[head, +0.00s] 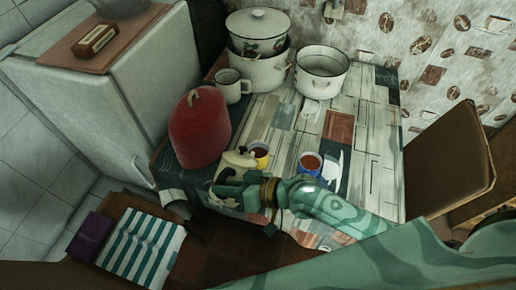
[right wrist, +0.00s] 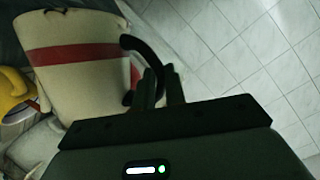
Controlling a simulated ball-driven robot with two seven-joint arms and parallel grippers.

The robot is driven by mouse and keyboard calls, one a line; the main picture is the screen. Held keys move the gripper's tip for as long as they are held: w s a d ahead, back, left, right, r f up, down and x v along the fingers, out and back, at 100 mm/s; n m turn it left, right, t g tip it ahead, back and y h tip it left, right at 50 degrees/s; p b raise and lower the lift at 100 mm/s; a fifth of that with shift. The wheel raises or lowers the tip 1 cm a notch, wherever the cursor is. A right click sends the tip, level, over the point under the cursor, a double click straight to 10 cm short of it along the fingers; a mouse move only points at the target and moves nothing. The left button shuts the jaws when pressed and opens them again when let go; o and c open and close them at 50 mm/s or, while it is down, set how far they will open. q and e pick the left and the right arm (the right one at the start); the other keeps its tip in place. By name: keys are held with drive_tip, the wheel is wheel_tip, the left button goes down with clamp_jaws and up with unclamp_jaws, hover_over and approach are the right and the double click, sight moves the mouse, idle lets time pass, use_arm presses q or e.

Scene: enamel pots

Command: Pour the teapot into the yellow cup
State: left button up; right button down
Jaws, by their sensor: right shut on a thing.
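The cream teapot (head: 236,160) is beside the yellow cup (head: 259,152), on its left side, near the table's front left. In the right wrist view the teapot (right wrist: 80,62) shows a red band and a black handle. My right gripper (right wrist: 160,88) is shut on that handle; in the head view the gripper (head: 230,188) partly covers the teapot. The yellow cup holds brown liquid, and part of it shows in the right wrist view (right wrist: 14,92). The spout and the teapot's exact tilt cannot be made out. My left gripper is not in view.
A blue cup (head: 310,164) with reddish-brown contents stands right of the yellow cup. A red cover (head: 198,130) stands close behind the teapot. A white mug (head: 231,86), stacked pots (head: 258,70) and an open pot (head: 321,72) stand at the back. The table's right side is clear.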

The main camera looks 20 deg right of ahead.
drive_tip(key=shift+w+d+r, duration=0.2)
drive_tip(key=shift+w+r, duration=0.1)
drive_tip(key=shift+r, duration=0.2)
idle(0.7)
